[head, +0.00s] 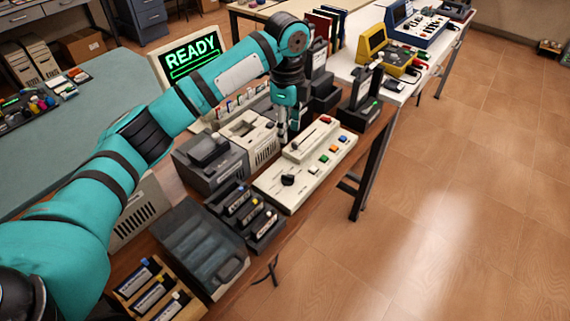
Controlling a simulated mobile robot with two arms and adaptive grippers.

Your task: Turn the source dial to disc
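The cream control panel (268,183) lies on the wooden table. A black dial (288,180), likely the source dial, sits near its front left end. Its pointer setting and any labels are too small to read. My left arm reaches across from the left, and my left gripper (288,132) points down near the panel's far left edge, beyond the dial and apart from it. Its fingertips are small and partly lost against the devices behind, so I cannot tell how wide they are. My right gripper is not in view.
The panel also has several coloured buttons (322,159) and a slider on its raised back. A black tray of cartridges (265,232) stands close to its left. Grey machines (214,166) stand behind. A monitor (190,60) reads READY. Open floor lies right.

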